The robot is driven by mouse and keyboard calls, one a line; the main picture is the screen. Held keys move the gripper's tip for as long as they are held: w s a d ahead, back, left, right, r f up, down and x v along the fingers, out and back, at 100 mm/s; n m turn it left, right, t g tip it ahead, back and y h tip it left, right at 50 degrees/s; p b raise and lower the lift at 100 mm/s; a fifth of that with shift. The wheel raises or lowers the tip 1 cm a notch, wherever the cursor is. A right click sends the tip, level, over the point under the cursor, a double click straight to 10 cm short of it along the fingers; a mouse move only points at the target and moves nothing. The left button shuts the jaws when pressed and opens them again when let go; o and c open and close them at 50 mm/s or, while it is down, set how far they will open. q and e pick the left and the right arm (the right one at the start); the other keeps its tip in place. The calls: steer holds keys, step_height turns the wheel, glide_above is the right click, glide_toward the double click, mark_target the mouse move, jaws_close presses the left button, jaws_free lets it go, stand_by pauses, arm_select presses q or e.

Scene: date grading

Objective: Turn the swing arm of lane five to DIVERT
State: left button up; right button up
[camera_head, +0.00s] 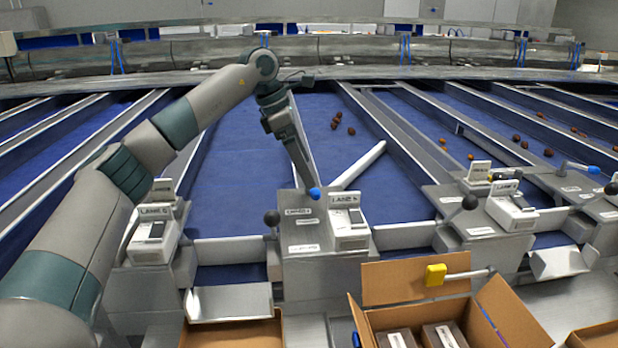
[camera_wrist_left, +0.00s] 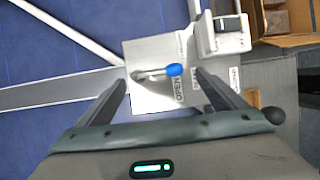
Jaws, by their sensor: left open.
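The middle pedestal (camera_head: 298,232) carries a white box that appears to read LANE 5 (camera_head: 346,218). A lever with a blue knob (camera_head: 314,193) sits on its top, and the knob also shows in the left wrist view (camera_wrist_left: 174,69). Small labels lie beside it; one seems to read OPEN (camera_wrist_left: 181,87). A pale swing arm (camera_head: 360,165) slants from behind the pedestal up and right over the blue belt. My left gripper (camera_head: 308,182) points down at the knob. In the wrist view its open fingers (camera_wrist_left: 158,84) stand either side of the knob; contact cannot be told.
A black ball handle (camera_head: 271,217) sticks out at the pedestal's left. An open cardboard box (camera_head: 415,285) with a yellow-ended lever (camera_head: 436,274) stands front right. Neighbouring lane boxes (camera_head: 153,235) flank the pedestal. Dates (camera_head: 337,122) lie on the belt beyond.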

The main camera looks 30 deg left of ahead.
arm_select(q)
steer(key=b+v, duration=0.1)
steer(key=v, duration=1.1)
steer(key=shift+r, duration=0.15)
arm_select(e)
steer(key=shift+w+a+r+t, duration=0.15)
steer(key=shift+w+a+r, duration=0.1)
steer(key=shift+w, duration=0.5)
steer(key=shift+w+a+r+t, duration=0.15)
steer(key=shift+w+r, duration=0.1)
steer(key=shift+w, duration=0.5)
